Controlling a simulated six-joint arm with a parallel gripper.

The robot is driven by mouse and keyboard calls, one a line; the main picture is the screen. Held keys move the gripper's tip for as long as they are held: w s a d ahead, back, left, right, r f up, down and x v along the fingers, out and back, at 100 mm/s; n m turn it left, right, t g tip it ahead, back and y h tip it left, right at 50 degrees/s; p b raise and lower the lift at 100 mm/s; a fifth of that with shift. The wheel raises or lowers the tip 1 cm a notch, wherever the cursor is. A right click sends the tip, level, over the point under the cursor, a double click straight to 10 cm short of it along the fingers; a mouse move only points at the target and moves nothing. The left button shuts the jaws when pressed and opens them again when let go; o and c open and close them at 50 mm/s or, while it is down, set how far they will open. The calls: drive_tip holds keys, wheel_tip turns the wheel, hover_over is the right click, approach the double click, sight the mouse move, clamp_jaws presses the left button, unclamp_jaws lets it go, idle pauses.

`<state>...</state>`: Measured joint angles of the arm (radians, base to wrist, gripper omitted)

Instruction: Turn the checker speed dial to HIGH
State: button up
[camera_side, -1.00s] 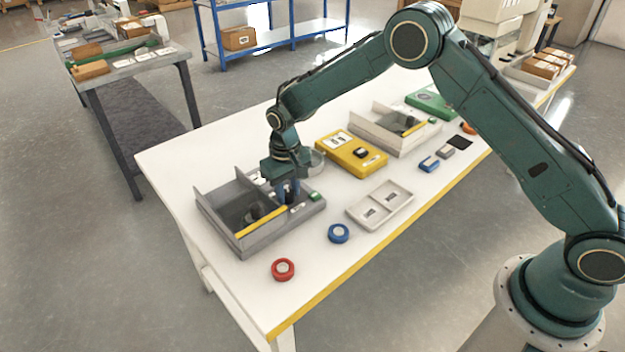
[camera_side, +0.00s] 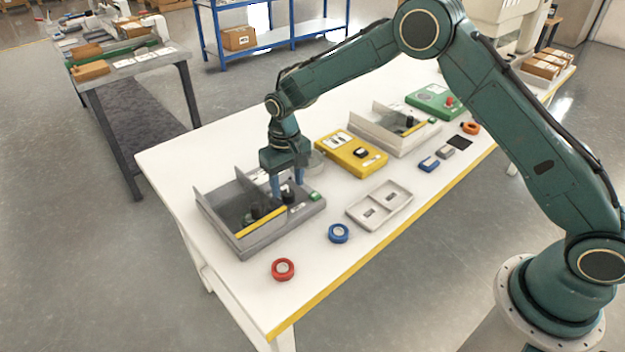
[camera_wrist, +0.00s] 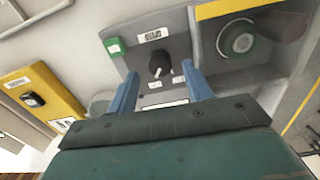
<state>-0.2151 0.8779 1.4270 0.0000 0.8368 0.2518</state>
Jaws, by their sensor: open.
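The checker is a grey box (camera_side: 242,243) with raised walls and a yellow strip, at the left of the white table in the side view. In the side view the dial (camera_side: 288,196) shows below my gripper. My gripper (camera_side: 288,185) is open, with blue fingers pointing down. In the wrist view the fingers of my gripper (camera_wrist: 160,85) stand either side of the dial, apart from it as far as I can tell.
A green button (camera_wrist: 114,47) sits beside the dial. The checker's bay holds a round dark part (camera_wrist: 239,39). A yellow box (camera_side: 350,158), a two-pocket tray (camera_side: 383,207), a blue ring (camera_side: 339,233) and a red ring (camera_side: 283,269) lie nearby. The table front is clear between them.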

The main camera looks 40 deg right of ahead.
sight(288, 192)
wheel_tip(288, 192, up, 11)
idle(0.4)
drive_tip(key=shift+r, duration=0.1)
drive_tip(key=s+d+r+t, duration=0.1)
drive_tip(key=s+d+r, duration=0.3)
drive_tip(key=s+r, duration=0.4)
drive_tip(key=s+d+r+t, duration=0.2)
drive_tip(key=s+d+r, duration=0.1)
drive_tip(key=s+r, duration=0.45)
drive_tip(key=s+d+t, duration=0.1)
drive_tip(key=s+d, duration=0.1)
drive_tip(key=s, duration=0.8)
drive_tip(key=s+d+t, duration=0.1)
drive_tip(key=s+d, duration=0.1)
drive_tip(key=s, duration=0.8)
drive_tip(key=shift+s+d+f+t, duration=0.3)
drive_tip(key=shift+d, duration=0.1)
